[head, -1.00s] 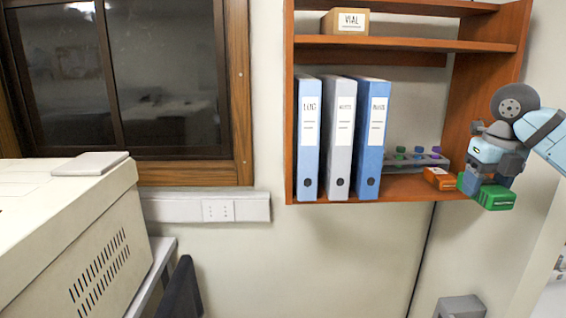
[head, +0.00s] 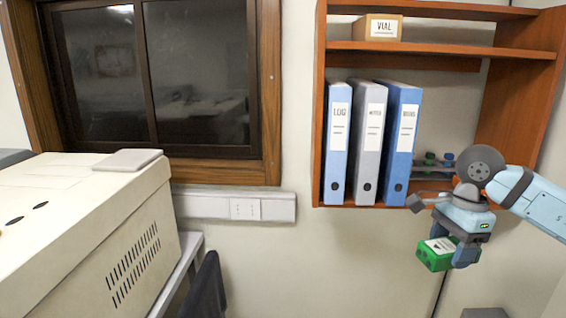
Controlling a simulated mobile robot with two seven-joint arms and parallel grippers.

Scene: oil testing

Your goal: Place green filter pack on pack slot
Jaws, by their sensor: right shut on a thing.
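The green filter pack (head: 433,257) is a small green box with a white label on top. My right gripper (head: 452,254) is shut on it and holds it in the air, below and in front of the wooden shelf. The gripper's fingers hide the pack's right part. My left gripper is not in the head view.
The wooden shelf (head: 515,85) holds a VIAL box (head: 379,28), three binders (head: 369,145) and a rack with vials (head: 433,170), partly hidden by my right arm. A dark chair back (head: 205,288) stands beside the machine. The space between machine and pack is open.

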